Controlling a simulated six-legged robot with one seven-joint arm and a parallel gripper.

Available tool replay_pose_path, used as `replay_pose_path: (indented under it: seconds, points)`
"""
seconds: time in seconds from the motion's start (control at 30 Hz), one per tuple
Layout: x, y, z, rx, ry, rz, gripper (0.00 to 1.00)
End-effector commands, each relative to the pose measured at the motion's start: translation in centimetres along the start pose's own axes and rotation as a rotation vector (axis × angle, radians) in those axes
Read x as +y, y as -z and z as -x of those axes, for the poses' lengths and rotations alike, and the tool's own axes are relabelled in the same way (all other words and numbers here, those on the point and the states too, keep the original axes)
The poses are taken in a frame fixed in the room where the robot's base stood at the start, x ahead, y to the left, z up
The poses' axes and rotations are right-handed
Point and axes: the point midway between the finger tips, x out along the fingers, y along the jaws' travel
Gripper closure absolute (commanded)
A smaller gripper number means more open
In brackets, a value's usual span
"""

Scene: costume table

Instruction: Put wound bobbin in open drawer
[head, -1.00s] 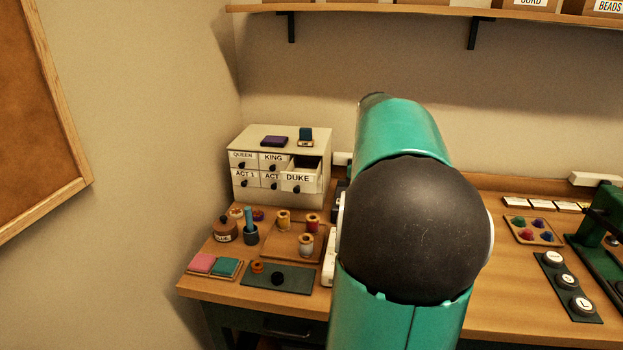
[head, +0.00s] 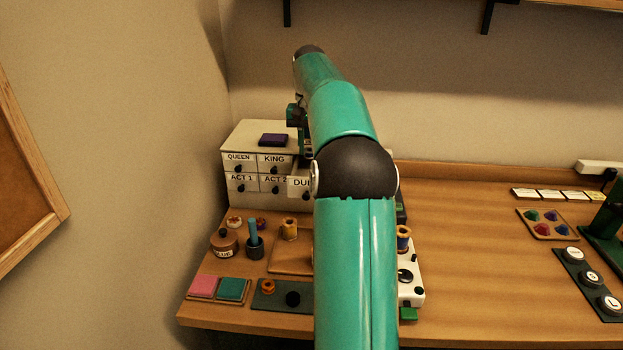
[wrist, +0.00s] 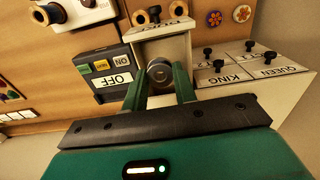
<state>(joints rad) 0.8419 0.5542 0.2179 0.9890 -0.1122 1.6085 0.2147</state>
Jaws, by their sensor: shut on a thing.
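The wound bobbin (wrist: 158,73), round and greyish at its end, sits between the fingers of my gripper (wrist: 160,84) in the wrist view. I cannot tell how far the bobbin is above the drawer floor. In the head view the drawer front (head: 299,188) sticks out from the white drawer cabinet (head: 229,186), partly hidden by my arm. The bobbin is hidden there behind my arm.
A dark ON/OFF box (wrist: 115,75) stands close beside the drawer. The closed KING drawer (wrist: 240,82) is on its other side. Spools, a glue pot (head: 225,243) and a white machine (head: 412,285) stand nearer the front. The table's middle right is clear.

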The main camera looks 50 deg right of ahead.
Motion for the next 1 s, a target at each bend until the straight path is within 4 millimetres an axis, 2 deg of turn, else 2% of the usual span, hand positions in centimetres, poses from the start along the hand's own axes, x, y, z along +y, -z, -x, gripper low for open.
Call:
replay_pose_path:
  seconds: [0.17,0.4,0.57,0.8,1.0]
  points:
    - [-0.5,-0.1,-1.1,-0.001,-0.003,-0.022,0.97]
    - [-0.3,-0.3,-5.4,-0.001,-0.003,-0.02,0.97]
    - [-0.3,-0.2,-6.8,0.0,-0.002,-0.021,0.97]
    - [-0.3,-0.1,-9.9,0.0,-0.002,-0.022,0.97]
    - [-0.4,0.1,-10.0,0.001,-0.002,-0.022,0.97]
